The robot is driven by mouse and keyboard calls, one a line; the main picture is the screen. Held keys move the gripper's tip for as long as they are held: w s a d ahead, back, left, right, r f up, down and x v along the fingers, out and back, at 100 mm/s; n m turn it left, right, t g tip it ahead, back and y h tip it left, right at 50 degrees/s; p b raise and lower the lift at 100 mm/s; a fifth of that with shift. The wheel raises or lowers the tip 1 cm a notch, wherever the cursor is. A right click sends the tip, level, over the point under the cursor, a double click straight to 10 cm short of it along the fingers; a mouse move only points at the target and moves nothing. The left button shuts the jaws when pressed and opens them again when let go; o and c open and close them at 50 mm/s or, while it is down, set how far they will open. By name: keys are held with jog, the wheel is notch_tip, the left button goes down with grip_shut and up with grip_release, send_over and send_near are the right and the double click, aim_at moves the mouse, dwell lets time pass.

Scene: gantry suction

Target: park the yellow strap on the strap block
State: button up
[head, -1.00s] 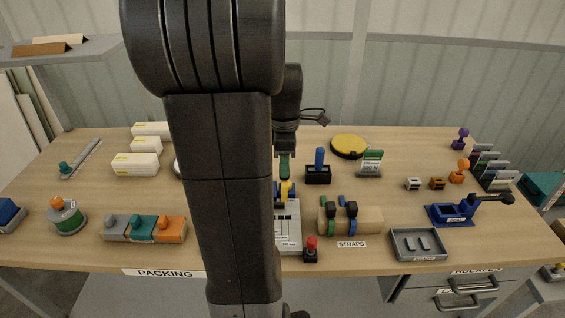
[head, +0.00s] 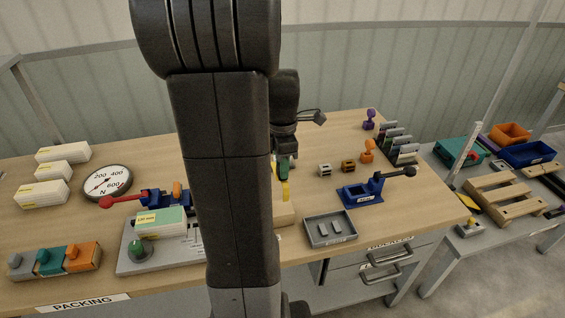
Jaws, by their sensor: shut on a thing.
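My gripper (head: 285,181) is in the middle of the head view, just right of my large arm link. It is shut on the yellow strap (head: 286,192), which hangs below the fingers. Only the strap's lower part shows. The tan strap block (head: 284,214) is mostly hidden behind my arm; its right end shows below the strap. The strap appears above or in front of that end, and I cannot tell whether they touch. Any straps on the block are hidden.
A grey tray (head: 330,229) lies right of the block, with a blue lever clamp (head: 361,194) behind it. A grey fixture (head: 128,258) with a green-topped box (head: 160,222) is left of my arm. Bare table lies between the tray and the small blocks (head: 325,170).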

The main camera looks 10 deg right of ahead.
jog(key=shift+f+b, duration=1.95)
jog(key=shift+f, duration=0.95)
jog(key=shift+f+b, duration=1.85)
jog(key=shift+f, duration=1.2)
jog(key=o, duration=1.1)
jog(key=shift+r, duration=0.15)
notch_tip(320, 180, up, 14)
jog(key=shift+f+p, duration=0.2)
jog(key=shift+p, duration=0.25)
jog(key=shift+f, duration=0.1)
